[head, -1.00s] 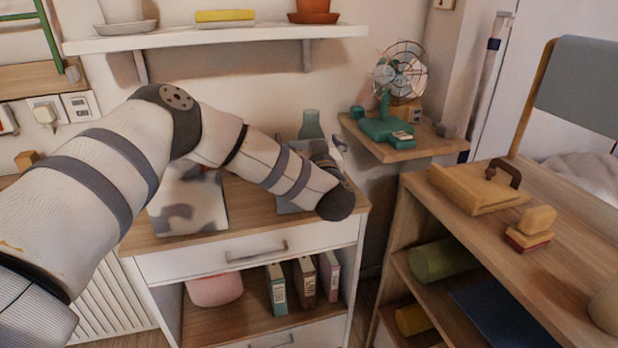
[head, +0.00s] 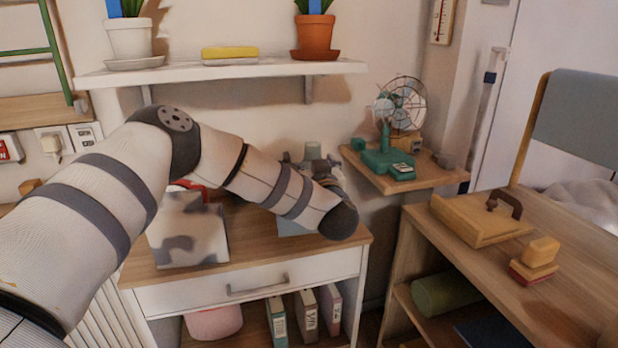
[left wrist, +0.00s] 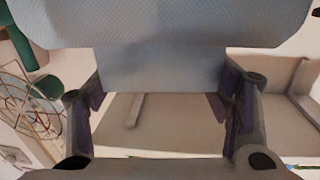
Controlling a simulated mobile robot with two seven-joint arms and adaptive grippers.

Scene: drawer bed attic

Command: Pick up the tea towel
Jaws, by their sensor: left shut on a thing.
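The tea towel is the pale blue-grey cloth (left wrist: 160,62) that fills the upper middle of the left wrist view. My left gripper (left wrist: 161,92) is shut on it, with one dark finger at each side of the cloth. In the head view a blue-grey part of the towel (head: 290,226) shows below my left forearm, over the drawer unit's top. My forearm and wrist hide most of the left gripper and of the towel there. I cannot tell whether the towel's lower edge touches the top. My right gripper is out of view.
A white block with grey patches (head: 188,232) stands on the drawer unit (head: 245,268), left of the towel. A shelf (head: 220,72) with pots hangs above. A fan (head: 401,103) stands on a small shelf at right.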

